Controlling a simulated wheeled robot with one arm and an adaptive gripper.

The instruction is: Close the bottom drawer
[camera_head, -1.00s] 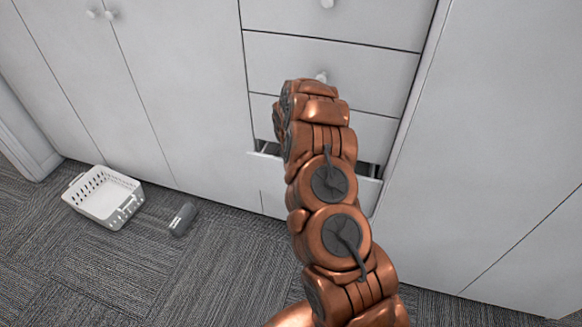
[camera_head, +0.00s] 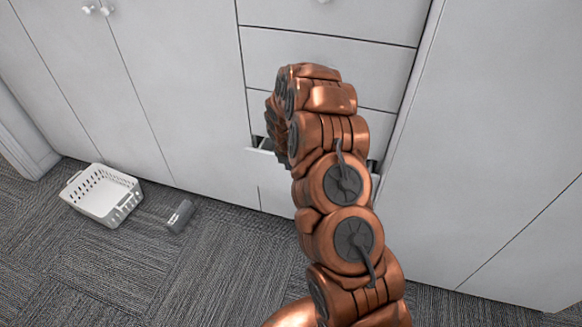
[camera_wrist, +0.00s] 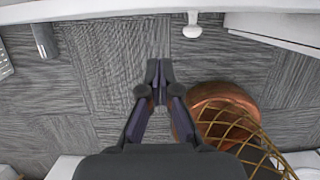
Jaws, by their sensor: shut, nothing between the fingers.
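The bottom drawer (camera_head: 262,155) is the low white drawer in the cabinet. It stands partly open, with a dark gap showing behind its front on both sides of my arm. My arm hides its middle in the head view. In the wrist view, the white drawer front (camera_wrist: 115,13) runs along the top edge, with a pale knob (camera_wrist: 192,27) on it. My gripper (camera_wrist: 159,68) is shut and empty, pointing toward the drawer front. It appears apart from it, with carpet between. In the head view my gripper is hidden behind the arm.
A white basket (camera_head: 100,207) and a grey cylinder (camera_head: 180,216) lie on the carpet to the left, near the cabinet doors. The cylinder also shows in the wrist view (camera_wrist: 44,40). Closed drawers (camera_head: 330,67) sit above.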

